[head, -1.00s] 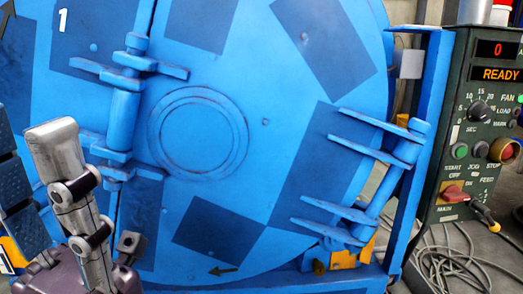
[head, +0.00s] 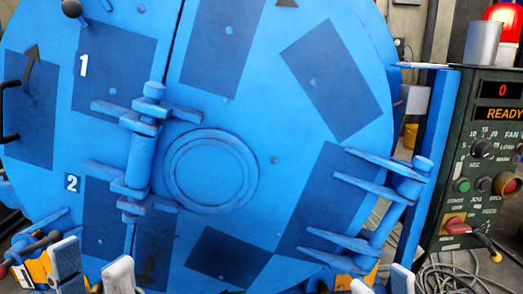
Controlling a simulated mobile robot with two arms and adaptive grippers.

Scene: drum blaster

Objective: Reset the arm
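My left gripper (head: 92,267) is at the bottom left, low in front of the blue drum. Its two fingertips stand apart with nothing seen between them. My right gripper (head: 381,283) shows only its fingertips at the bottom edge, right of centre. They are apart, with no object seen between them; the rest of it is below the picture. The arms behind both grippers are mostly hidden. The large blue round door (head: 276,107) fills the middle, with a hinge (head: 142,150) on its left and a latch bracket (head: 388,205) on its right.
A green control panel (head: 462,160) reading 0 and READY stands at the right, with a red beacon (head: 505,14) and a grey cylinder (head: 482,44) on top. Cables (head: 450,272) lie on the floor below it. A dark handle (head: 8,112) is at the left edge.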

